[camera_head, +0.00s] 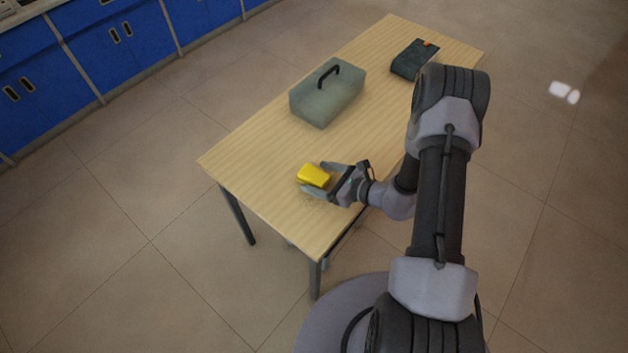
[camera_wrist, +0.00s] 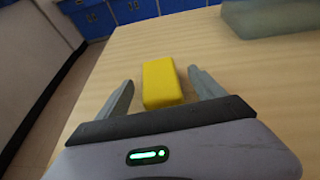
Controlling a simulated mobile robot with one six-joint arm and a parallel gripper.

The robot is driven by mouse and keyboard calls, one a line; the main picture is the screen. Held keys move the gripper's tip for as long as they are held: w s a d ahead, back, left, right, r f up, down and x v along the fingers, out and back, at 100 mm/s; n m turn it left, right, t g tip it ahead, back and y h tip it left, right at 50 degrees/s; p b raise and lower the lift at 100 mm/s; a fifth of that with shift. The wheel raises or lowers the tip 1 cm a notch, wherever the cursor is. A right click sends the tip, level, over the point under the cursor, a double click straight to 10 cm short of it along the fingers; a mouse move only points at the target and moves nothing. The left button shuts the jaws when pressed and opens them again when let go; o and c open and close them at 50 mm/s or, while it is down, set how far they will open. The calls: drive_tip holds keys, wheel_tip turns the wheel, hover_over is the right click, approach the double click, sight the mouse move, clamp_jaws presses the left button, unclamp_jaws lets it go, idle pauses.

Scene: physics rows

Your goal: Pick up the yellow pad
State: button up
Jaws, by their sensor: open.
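The yellow pad (camera_head: 313,175) is a small bright block lying on the wooden table (camera_head: 262,150), near its front left end. In the wrist view the yellow pad (camera_wrist: 161,83) lies between and slightly ahead of my two fingers. My gripper (camera_head: 314,179) is open, low over the table, with one finger on each side of the pad. Whether the fingers touch the table is hard to tell.
A grey-green box with a black handle (camera_head: 327,95) stands on the table behind the pad. A dark flat case with an orange mark (camera_head: 413,60) lies at the far end. Blue cabinets (camera_head: 110,45) line the back left. The table around the pad is clear.

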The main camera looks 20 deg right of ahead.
sight(314, 175)
drive_tip(key=shift+x, duration=1.1)
drive_tip(key=c, duration=1.5)
drive_tip(key=shift+o, duration=0.2)
drive_tip(key=shift+r, duration=0.3)
wheel_tip(314, 175, up, 4)
drive_tip(key=shift+s+f+p, duration=0.1)
drive_tip(key=shift+f+p, duration=0.15)
drive_tip(key=shift+p, duration=0.9)
drive_tip(key=s+d+p, duration=0.1)
drive_tip(key=s, duration=0.4)
drive_tip(key=s+d+p, duration=0.1)
drive_tip(key=s, duration=0.4)
drive_tip(key=s+d+p, duration=0.1)
drive_tip(key=s, duration=0.4)
drive_tip(key=shift+s+r, duration=0.3)
drive_tip(key=shift+r, duration=0.1)
